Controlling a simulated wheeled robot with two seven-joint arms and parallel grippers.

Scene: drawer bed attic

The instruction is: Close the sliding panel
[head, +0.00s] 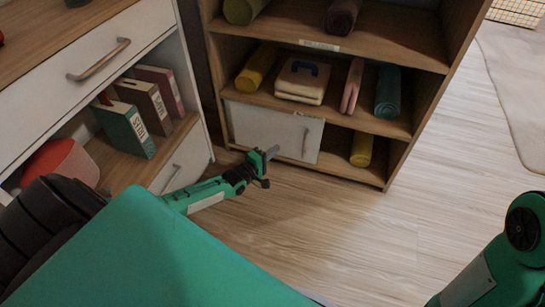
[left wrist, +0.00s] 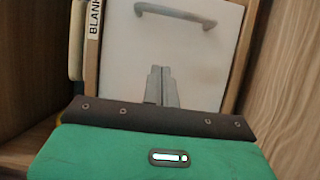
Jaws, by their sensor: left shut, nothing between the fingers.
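The white sliding panel (head: 262,128) covers the left and middle part of the wooden shelf unit's bottom compartment; the right part is open. Its handle (head: 306,143) is upright near the panel's right edge. In the left wrist view the panel (left wrist: 125,60) fills the middle, with the handle (left wrist: 176,13) at the top. My left gripper (head: 270,155) is shut and empty, in front of the panel's lower part and left of the handle. Its fingers (left wrist: 161,82) point at the panel; I cannot tell if they touch it. My right arm shows at the lower right, its gripper out of view.
A yellow roll (head: 361,150) lies in the open right part of the bottom compartment. The shelf (head: 345,116) above holds rolls and folded items. A white drawer cabinet (head: 108,42) with binders stands close on the left. The wooden floor (head: 330,230) in front is clear.

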